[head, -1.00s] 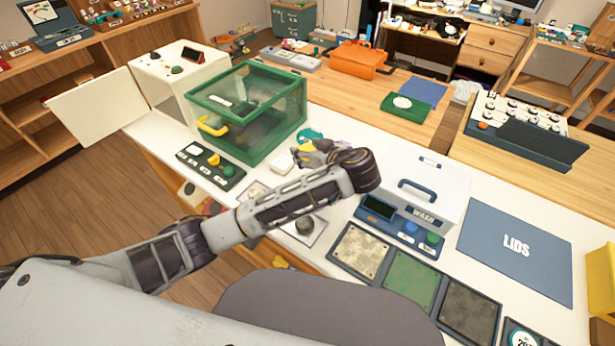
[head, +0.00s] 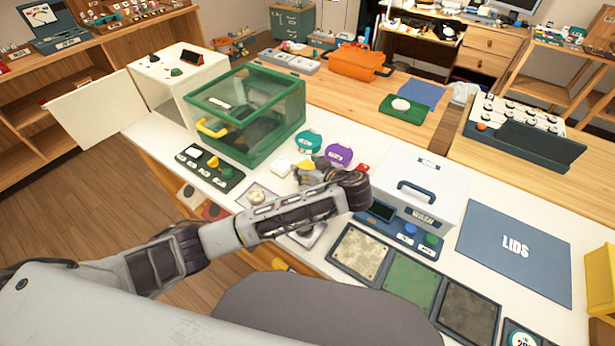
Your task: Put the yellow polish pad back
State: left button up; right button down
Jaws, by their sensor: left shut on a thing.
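My left gripper (head: 310,173) is over the white table, just behind my wrist and right of the green glass-walled box. It is shut on a small yellow thing, apparently the yellow polish pad (head: 305,164), which shows only in part past the fingers. A teal round piece (head: 308,141) and a purple round piece (head: 338,154) lie behind the gripper. The arm hides part of the table beneath, and I cannot tell whether the pad touches the table. My right gripper is not in view.
The green box (head: 247,110) stands to the left, with a button panel (head: 208,168) before it. The white WASH box (head: 425,175) is close to the right of my wrist. Square pads (head: 410,284) and the blue LIDS mat (head: 515,252) lie farther right.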

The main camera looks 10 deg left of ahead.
pick_arm(q)
jog(key=shift+f, duration=0.1)
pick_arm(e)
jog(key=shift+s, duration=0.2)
pick_arm(q)
jog(key=shift+f, duration=1.8)
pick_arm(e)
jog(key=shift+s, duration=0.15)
pick_arm(q)
jog(key=shift+f, duration=0.1)
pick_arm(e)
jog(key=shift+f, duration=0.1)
pick_arm(q)
jog(key=o, duration=0.8)
jog(key=shift+o, duration=0.2)
